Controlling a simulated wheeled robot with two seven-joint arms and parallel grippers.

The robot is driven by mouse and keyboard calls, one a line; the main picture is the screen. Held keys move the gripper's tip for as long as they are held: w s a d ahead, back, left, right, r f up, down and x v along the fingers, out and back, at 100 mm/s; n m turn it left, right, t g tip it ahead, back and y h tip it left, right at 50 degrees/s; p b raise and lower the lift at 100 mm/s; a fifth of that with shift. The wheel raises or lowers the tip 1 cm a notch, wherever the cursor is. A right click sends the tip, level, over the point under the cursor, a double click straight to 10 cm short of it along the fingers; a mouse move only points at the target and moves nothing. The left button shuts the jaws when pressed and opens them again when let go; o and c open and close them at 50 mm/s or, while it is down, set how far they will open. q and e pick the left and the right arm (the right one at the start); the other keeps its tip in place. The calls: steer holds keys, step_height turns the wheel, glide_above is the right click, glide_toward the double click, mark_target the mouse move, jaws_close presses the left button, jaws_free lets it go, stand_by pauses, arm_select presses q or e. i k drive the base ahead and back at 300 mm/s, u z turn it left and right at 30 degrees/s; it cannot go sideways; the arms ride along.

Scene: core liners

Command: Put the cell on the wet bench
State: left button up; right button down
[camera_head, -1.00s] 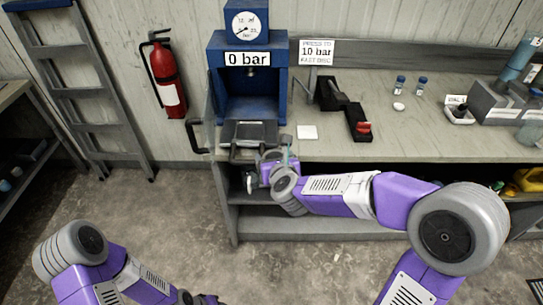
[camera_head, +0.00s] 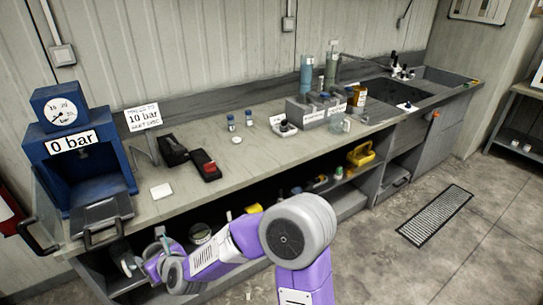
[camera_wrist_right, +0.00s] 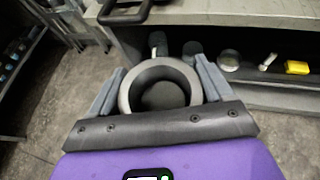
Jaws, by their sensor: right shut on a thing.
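My right gripper (camera_head: 146,257) is at the lower left of the head view, in front of the bench by the blue press. In the right wrist view its two grey fingers (camera_wrist_right: 160,88) are shut on the cell (camera_wrist_right: 192,88), a thick grey ring-shaped cylinder with a dark round inside. In the head view I cannot clearly tell the cell apart from the gripper. The wet bench appears to be the far right section with the dark sink top (camera_head: 384,91), well away from the gripper. My left gripper is out of view.
The blue press (camera_head: 62,165) with a "0 bar" sign stands at left. The counter (camera_head: 262,155) holds a white square (camera_head: 161,191), a black-and-red tool (camera_head: 206,165), small vials and a grey rack (camera_head: 308,112). Below is an open shelf with a yellow item (camera_head: 361,154). A floor grate (camera_head: 435,216) lies right.

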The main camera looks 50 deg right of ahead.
mark_target(250, 160)
steer(key=k, duration=0.15)
steer(key=z, duration=2.3)
steer(key=i, duration=1.55)
steer(key=u, duration=2.25)
steer(key=i, duration=0.5)
steer(key=z, duration=0.05)
